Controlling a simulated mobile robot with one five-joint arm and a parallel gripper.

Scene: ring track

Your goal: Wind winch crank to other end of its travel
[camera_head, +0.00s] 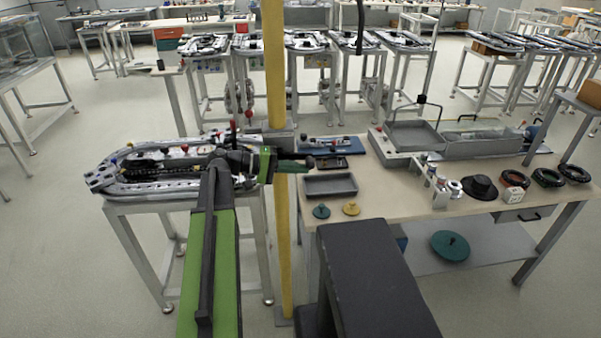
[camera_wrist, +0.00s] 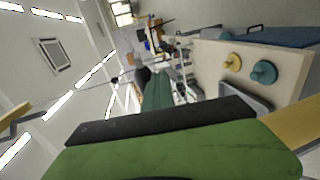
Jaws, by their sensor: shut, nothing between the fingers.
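My gripper (camera_head: 303,165) is shut and empty, reaching right past the yellow post toward the near left part of the workbench. No part is clearly recognisable as the winch crank. A small blue device (camera_head: 532,131) with a red knob stands at the workbench's far right end. A blue plate (camera_head: 331,144) with small fittings lies at the back left, just beyond my gripper. Which of these is the winch is too small to tell.
The workbench (camera_head: 400,205) carries a grey tray (camera_head: 330,186), a teal knobbed disc (camera_head: 321,211), a yellow one (camera_head: 351,209) and a black hat-shaped thing (camera_head: 480,187). The yellow post (camera_head: 282,240) stands close to my arm. A ring track (camera_head: 110,180) lies left.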

